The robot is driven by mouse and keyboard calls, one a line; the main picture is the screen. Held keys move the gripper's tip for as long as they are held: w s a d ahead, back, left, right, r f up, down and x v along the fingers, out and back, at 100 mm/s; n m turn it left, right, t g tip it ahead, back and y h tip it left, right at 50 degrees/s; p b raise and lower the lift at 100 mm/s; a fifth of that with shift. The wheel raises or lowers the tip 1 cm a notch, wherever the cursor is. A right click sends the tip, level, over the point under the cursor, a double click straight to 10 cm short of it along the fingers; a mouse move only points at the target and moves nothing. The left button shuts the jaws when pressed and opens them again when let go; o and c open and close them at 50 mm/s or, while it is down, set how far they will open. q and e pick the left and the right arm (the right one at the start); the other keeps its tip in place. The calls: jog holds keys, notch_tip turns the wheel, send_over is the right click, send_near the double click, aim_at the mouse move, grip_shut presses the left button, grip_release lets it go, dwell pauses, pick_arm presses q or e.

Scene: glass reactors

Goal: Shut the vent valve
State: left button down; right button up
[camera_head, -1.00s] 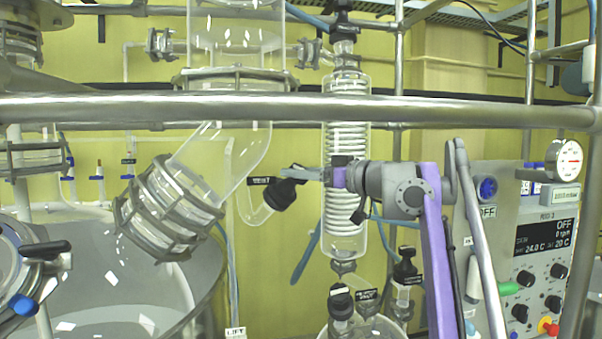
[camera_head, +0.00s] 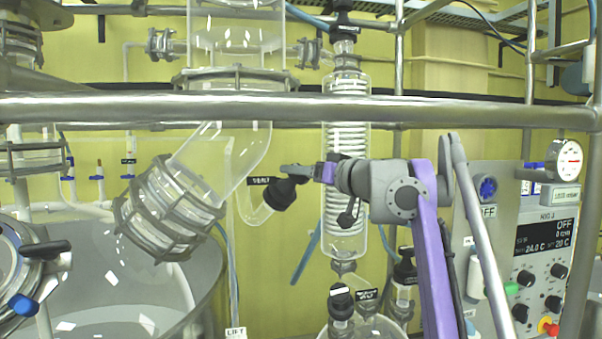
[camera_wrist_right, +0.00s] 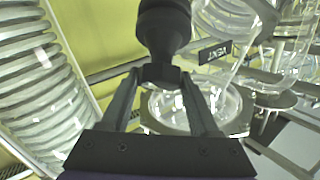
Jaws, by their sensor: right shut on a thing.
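The vent valve shows as a black knob (camera_head: 280,193) on a short glass side arm of the slanted glass tube in the head view. A small black label (camera_head: 258,181) sits beside it. My right gripper (camera_head: 290,171) reaches in from the right and is shut on the knob. In the right wrist view the black knob (camera_wrist_right: 163,40) stands at the tips of my two dark fingers (camera_wrist_right: 160,78), and the label (camera_wrist_right: 215,52) is just right of it. The fingers partly hide the knob's near end. My left gripper is not in view.
A glass coil condenser (camera_head: 345,225) stands close behind my right wrist. A metal rail (camera_head: 250,107) crosses above the arm. The slanted glass tube with its clamped flange (camera_head: 168,207) is to the left. A control panel (camera_head: 540,240) stands at the right.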

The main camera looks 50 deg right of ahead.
jog(key=m+g+h, duration=0.1)
jog(key=m+h, duration=0.1)
jog(key=m+g+h, duration=0.1)
jog(key=m, duration=0.2)
jog(key=shift+a+m+h, duration=0.1)
jog(key=shift+m+h, duration=0.2)
jog(key=shift+h, duration=0.1)
jog(key=shift+m+g+h, duration=0.7)
jog(key=shift+m+g, duration=0.2)
jog(key=shift+m, duration=0.6)
jog(key=o, duration=1.4)
jog(key=shift+s+a+r, duration=0.15)
jog(key=shift+s, duration=0.35)
jog(key=f+v, duration=0.1)
jog(key=v, duration=0.8)
jog(key=f+v, duration=0.1)
jog(key=v, duration=0.3)
jog(key=shift+s+a+f, duration=0.2)
jog(key=shift+s+a, duration=0.25)
jog(key=shift+a, duration=0.05)
